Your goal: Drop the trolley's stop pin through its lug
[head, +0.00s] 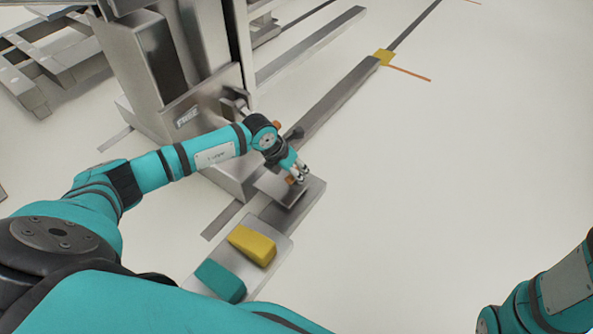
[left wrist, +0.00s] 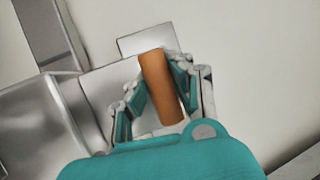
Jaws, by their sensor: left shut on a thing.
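My left gripper (head: 297,173) is shut on an orange cylindrical pin (left wrist: 163,88). In the left wrist view the pin stands between the two fingers, slightly tilted. In the head view only a small orange patch of the pin (head: 290,180) shows under the fingers. The gripper is over a flat steel plate (head: 270,186) at the foot of the steel trolley (head: 165,105). I cannot make out the lug's hole or whether the pin is touching the plate. My right arm shows at the lower right; its gripper is out of view.
A yellow block (head: 252,245) and a teal block (head: 220,281) lie on the steel strip near me. A long steel rail (head: 340,100) runs to a yellow piece (head: 384,57) at the back. Steel frames (head: 45,60) stand at the upper left. The floor to the right is clear.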

